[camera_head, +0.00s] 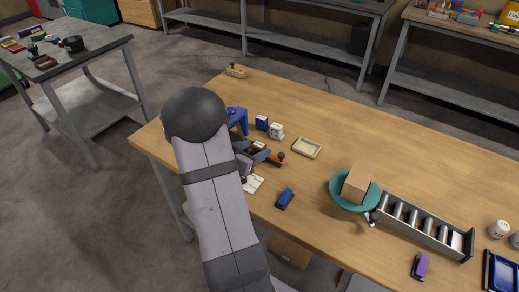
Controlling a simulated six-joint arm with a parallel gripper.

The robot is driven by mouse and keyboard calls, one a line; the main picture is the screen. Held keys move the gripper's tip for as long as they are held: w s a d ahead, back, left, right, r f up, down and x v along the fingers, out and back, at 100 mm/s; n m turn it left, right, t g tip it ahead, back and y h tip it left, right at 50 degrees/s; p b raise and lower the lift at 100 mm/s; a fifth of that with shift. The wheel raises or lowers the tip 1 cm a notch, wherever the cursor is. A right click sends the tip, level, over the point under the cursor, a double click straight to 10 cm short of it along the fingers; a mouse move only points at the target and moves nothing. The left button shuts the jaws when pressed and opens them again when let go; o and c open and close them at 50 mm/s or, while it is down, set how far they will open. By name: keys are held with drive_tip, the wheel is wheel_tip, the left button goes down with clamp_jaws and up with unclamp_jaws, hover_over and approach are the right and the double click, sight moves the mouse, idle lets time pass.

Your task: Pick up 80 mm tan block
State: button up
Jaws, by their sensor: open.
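The tan block (357,183) is a plain box-shaped block. It rests tilted in a round teal bowl (340,198) on the wooden table, right of centre, and stands up above the rim. My gripper (259,151) shows just right of my grey arm, low over the table's left part. It is open and well to the left of the block and bowl, not touching them. My arm hides part of the gripper. A small item with a dark knob and an orange-red part (276,161) is close by the gripper; I cannot tell whether they touch.
A metal rack with slots (425,228) stands just right of the bowl. A shallow beige tray (307,148), a blue item (286,198), small blue and white blocks (277,131) and a purple item (420,266) lie around. The table's back middle is clear.

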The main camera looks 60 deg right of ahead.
drive_tip(key=shift+d+f, duration=0.3)
drive_tip(key=shift+d, duration=0.3)
drive_tip(key=shift+c, duration=0.3)
drive_tip(key=c, duration=1.1)
drive_tip(key=shift+r, duration=0.15)
